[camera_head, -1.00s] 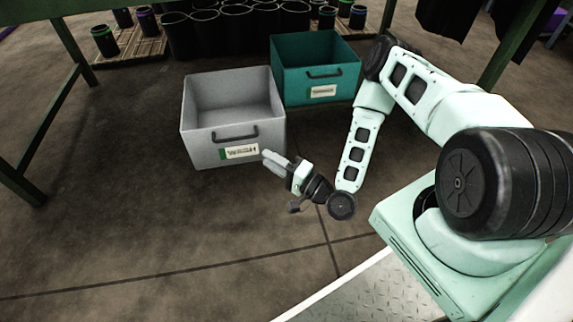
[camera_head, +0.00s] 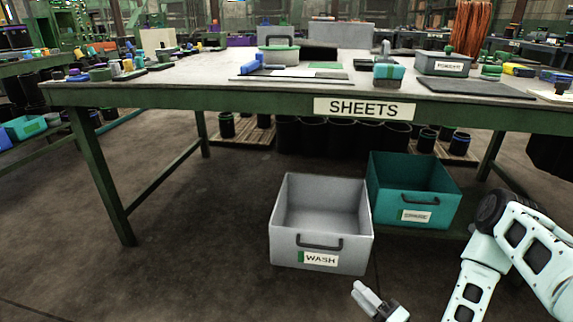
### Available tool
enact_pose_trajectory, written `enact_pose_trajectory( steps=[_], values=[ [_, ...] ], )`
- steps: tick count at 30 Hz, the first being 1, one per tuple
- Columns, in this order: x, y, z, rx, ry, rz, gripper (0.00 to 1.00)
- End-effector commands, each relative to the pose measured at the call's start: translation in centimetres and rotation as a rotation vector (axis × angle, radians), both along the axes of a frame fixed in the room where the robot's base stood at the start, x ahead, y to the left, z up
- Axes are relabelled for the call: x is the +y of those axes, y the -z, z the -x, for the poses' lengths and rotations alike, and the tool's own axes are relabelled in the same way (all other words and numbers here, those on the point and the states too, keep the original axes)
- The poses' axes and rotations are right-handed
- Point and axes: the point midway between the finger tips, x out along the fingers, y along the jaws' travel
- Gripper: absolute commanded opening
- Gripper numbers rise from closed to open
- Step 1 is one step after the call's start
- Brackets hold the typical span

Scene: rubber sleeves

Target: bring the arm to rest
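My gripper (camera_head: 368,297) shows at the bottom of the head view, low over the floor and just in front of the grey bin's lower right corner. Its light fingers point up and left. The fingers look close together, but from this angle I cannot tell whether they are shut. I see nothing held in them. My arm (camera_head: 505,255) is folded at the lower right, with its elbow in front of the teal bin's right side.
A grey bin (camera_head: 283,250) labelled WASH and a teal bin (camera_head: 440,213) stand on the floor, both empty as far as I see. Behind them is a green-legged table (camera_head: 215,92) marked SHEETS, with trays and tools on top. The floor to the left is clear.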

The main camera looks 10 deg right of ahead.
Motion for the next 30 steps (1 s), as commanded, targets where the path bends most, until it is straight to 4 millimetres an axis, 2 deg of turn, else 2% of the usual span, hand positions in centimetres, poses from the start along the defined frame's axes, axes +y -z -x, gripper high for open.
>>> enact_pose_trajectory(
  steps=[5,9,16,23,26,30],
  values=[
    [2.3,-0.7,-2.5,0.019,-0.144,0.217,0.33],
    [4.7,-1.3,-4.6,0.054,-0.304,0.491,0.33],
    [7.5,-3.8,-6.0,0.117,-0.517,0.903,0.33],
    [9.2,-8.6,-4.6,0.195,-0.678,1.245,0.33],
    [9.8,-11.3,-3.0,0.234,-0.739,1.369,0.33],
    [10.4,-15.3,0.4,0.293,-0.823,1.509,0.33]
  ],
)
